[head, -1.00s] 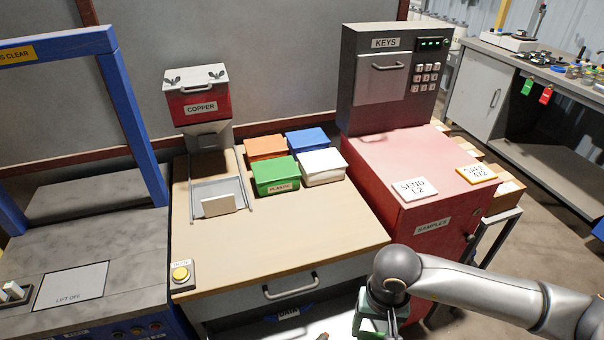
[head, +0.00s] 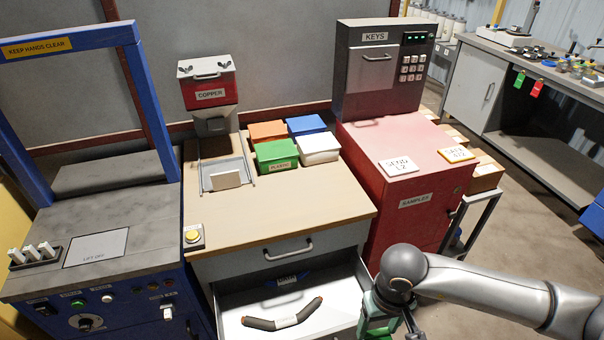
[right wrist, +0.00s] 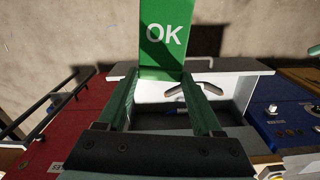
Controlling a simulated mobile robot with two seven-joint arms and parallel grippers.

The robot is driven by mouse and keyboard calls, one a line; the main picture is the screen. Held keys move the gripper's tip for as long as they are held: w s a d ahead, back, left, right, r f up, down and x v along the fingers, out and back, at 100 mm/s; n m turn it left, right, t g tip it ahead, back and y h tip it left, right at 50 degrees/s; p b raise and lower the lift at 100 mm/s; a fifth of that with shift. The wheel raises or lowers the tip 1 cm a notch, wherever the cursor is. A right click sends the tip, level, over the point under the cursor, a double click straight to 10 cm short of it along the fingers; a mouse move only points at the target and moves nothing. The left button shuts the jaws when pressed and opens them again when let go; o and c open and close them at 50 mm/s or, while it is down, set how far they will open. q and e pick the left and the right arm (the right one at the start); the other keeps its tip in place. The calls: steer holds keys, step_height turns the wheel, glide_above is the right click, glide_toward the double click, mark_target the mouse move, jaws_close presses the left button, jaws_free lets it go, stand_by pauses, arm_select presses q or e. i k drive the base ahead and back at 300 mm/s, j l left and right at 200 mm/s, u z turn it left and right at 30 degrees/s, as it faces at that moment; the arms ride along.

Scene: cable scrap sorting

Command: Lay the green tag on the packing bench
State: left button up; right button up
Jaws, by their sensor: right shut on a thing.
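My right gripper (head: 378,318) is at the lower right of the head view, in front of the red cabinet and beside the open drawer. In the right wrist view its jaws (right wrist: 161,84) are shut on a green tag (right wrist: 163,38) marked OK, which sticks out past the fingertips. The tag is not clear in the head view. A wood-topped bench (head: 285,218) stands in the middle; no label shows whether it is the packing bench. Another grey bench (head: 545,75) stands at the far right, with a second green tag (head: 519,80) hanging from its edge. My left gripper is out of view.
An open white drawer (head: 240,302) under the wood-topped bench holds a bent dark cable piece (head: 268,324). Coloured boxes, including a green one (head: 276,154), stand at the bench's back. The red cabinet (head: 415,190) adjoins it. The bench's front top is mostly clear.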

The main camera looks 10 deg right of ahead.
mark_target(334, 190)
steer(key=k+u, duration=0.15)
steer(key=u, duration=0.25)
steer(key=k+u, duration=0.1)
steer(key=u, duration=1.55)
steer(key=k+l+u, duration=0.1)
steer(key=l, duration=0.2)
steer(key=k+l+u, duration=0.1)
steer(key=k+l, duration=0.2)
steer(key=l, duration=0.15)
steer(key=k+l, duration=0.2)
steer(key=l, duration=0.2)
steer(key=k+l, duration=0.2)
steer(key=l, duration=0.15)
steer(key=k+l, duration=0.2)
steer(key=l, duration=0.2)
steer(key=k+l, duration=0.2)
steer(key=l, duration=0.15)
steer(key=k+l, duration=0.2)
steer(key=l, duration=0.2)
